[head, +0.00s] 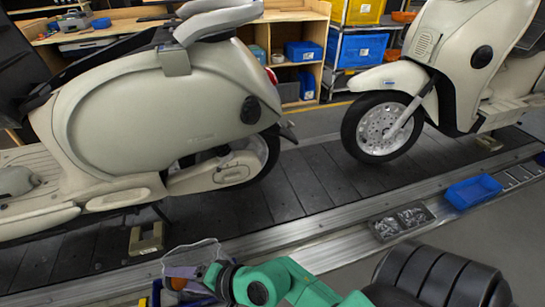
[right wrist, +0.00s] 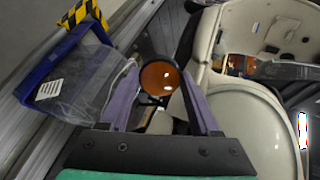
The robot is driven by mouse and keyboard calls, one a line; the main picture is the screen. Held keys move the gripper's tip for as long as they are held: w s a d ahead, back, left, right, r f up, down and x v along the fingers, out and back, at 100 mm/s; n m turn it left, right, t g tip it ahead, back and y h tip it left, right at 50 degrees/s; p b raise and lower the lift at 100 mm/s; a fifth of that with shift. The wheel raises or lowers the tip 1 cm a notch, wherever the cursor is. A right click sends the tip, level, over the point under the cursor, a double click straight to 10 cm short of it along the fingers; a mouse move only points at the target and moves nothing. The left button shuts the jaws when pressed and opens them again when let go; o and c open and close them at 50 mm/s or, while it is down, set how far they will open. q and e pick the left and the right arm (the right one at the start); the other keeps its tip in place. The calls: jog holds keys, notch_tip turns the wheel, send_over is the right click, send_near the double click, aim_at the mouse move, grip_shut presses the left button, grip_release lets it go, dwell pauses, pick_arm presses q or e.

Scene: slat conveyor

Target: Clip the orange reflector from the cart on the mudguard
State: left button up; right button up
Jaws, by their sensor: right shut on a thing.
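The orange reflector (right wrist: 160,77) is a round orange disc with a dark rim. In the right wrist view it sits between the two purple fingers of my right gripper (right wrist: 162,92), which is shut on it. In the head view my right gripper (head: 186,283) is low at the bottom, in front of the conveyor edge, with a bit of orange showing. The right scooter's pale front mudguard (head: 393,76) is over its front wheel, well apart from the gripper. A dark flap (head: 287,132) shows at the left scooter's tail. My left gripper is not in view.
A clear bin with a blue frame (right wrist: 45,95) is close beside the gripper. The left scooter (head: 165,105) stands on the slat conveyor (head: 320,185). A grey tray of small parts (head: 402,222) and a blue tray (head: 473,191) lie along the rail. Slats between the scooters are clear.

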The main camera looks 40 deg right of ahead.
jog(key=d+f+m+t+h+b, duration=0.1)
jog(key=d+m+t+h+b, duration=0.65)
jog(key=d, duration=0.95)
jog(key=w+d+r+m+h+p, duration=0.1)
jog(key=w+d+r+m+h, duration=0.1)
jog(key=w+d, duration=0.45)
jog(key=w+d+r+m+h, duration=0.1)
jog(key=w+d+r+h, duration=0.15)
jog(key=d, duration=0.75)
jog(key=w+d+r+m+h+p, duration=0.1)
jog(key=w+d+r+m+h, duration=0.1)
jog(key=w+d, duration=0.45)
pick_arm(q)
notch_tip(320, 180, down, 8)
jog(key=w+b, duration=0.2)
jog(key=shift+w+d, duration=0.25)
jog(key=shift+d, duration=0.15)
pick_arm(e)
jog(key=w+d, duration=0.3)
jog(key=w, duration=0.2)
jog(key=shift+d, duration=0.3)
jog(key=shift+n, duration=0.25)
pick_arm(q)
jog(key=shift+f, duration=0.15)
pick_arm(e)
jog(key=shift+w, duration=0.15)
